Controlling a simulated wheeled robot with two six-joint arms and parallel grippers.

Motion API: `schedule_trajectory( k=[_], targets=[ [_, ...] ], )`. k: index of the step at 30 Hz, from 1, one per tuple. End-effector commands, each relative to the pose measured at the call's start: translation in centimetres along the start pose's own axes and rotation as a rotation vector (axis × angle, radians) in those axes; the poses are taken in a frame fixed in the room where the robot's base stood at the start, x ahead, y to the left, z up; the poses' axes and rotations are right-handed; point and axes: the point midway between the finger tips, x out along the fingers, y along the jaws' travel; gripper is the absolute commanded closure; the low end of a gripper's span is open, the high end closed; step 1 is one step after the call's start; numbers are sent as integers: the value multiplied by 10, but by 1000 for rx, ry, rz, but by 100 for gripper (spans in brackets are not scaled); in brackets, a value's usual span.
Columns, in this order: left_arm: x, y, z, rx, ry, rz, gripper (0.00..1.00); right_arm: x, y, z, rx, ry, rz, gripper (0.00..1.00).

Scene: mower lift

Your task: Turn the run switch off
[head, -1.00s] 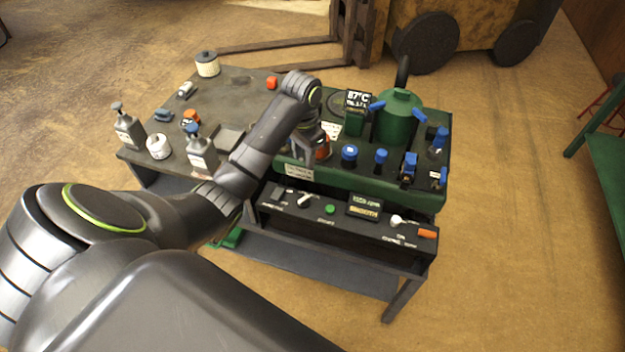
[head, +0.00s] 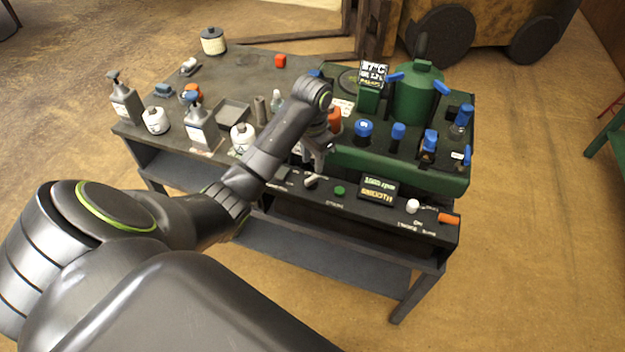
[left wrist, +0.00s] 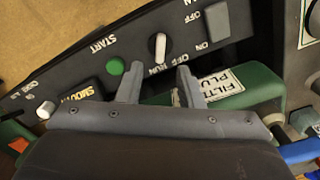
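The run switch is a white-barred knob on the black control panel, in the head view (head: 312,181) and the left wrist view (left wrist: 160,47). Its OFF and RUN lettering is upside down in the wrist view; the bar's lower end lies toward RUN. My left gripper (head: 314,164) is just behind and above the switch. In the wrist view its two fingers (left wrist: 158,72) are apart and empty, pointing at the panel, with the knob just beyond the gap. I cannot tell any contact. My right gripper is not in view.
A green START button (head: 340,190), a display (head: 377,188), a white knob (head: 412,206) and an orange piece (head: 449,218) share the panel. A grey ON/OFF rocker (left wrist: 215,20) is close by. Behind stands a green machine (head: 415,95). Bottles (head: 201,128) crowd the bench's left.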

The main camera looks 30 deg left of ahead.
Motion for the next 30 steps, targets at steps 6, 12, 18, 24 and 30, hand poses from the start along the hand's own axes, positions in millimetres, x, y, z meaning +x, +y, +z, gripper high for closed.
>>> schedule_trajectory(
  k=[6,12,18,24,30],
  targets=[
    [39,1,0,-1,-3,3,66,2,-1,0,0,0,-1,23],
    [56,0,0,0,-1,0,66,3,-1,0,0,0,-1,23],
    [59,0,0,1,0,-1,66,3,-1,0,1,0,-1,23],
    [59,0,0,0,0,0,77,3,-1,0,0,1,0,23],
    [58,0,0,0,0,0,100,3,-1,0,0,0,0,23]
  ],
)
